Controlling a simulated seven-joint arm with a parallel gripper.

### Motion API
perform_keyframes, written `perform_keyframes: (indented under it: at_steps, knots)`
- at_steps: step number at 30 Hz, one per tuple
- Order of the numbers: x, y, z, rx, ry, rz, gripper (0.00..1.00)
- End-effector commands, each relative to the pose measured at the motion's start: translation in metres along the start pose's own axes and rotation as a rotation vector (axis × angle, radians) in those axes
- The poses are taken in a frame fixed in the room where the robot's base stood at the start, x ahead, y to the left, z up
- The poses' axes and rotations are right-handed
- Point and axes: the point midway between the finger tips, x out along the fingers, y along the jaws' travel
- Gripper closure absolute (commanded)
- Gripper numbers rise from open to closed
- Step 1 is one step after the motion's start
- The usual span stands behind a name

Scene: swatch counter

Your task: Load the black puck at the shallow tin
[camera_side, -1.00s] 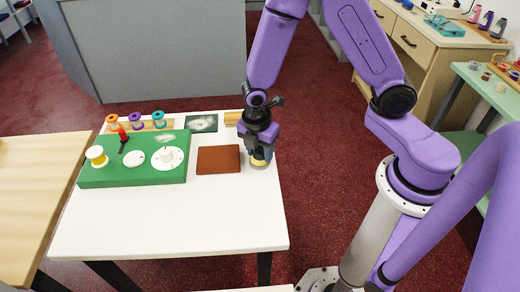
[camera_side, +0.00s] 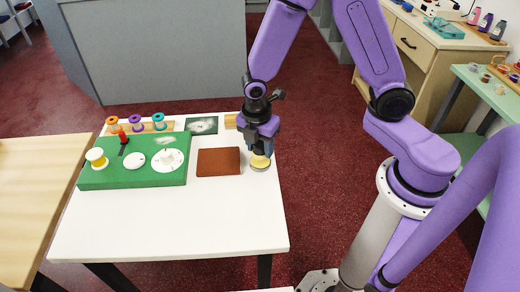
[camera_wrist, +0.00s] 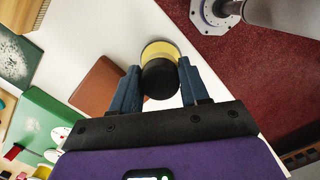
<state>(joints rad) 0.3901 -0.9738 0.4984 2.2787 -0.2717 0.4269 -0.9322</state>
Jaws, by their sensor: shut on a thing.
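The black puck (camera_wrist: 160,78) is between my gripper's two blue fingers in the wrist view. My gripper (camera_side: 262,150) is shut on it, pointing down near the right edge of the white table. The shallow tin (camera_side: 260,163) is round and yellow inside with a pale rim. It sits on the table directly below the fingertips. In the wrist view the tin (camera_wrist: 158,48) shows beyond the puck, which covers its near part. The puck appears to be above the tin; the gap is too small to judge. The puck cannot be made out in the side view.
A brown mat (camera_side: 218,162) lies just left of the tin. A green board (camera_side: 112,176) with white discs and a red lever is farther left. A spool rack (camera_side: 165,126), a dark picture card (camera_side: 202,125) and a wooden block (camera_side: 231,121) are behind. The table's front is clear.

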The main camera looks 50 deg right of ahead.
Motion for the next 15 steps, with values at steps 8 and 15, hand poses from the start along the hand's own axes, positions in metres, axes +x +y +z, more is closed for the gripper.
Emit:
perform_keyframes:
  at_steps: [8,15]
  knots:
    - [-0.02,0.0,0.002,0.001,0.001,0.002,0.79]
    - [-0.036,0.001,0.004,0.0,0.0,0.002,0.79]
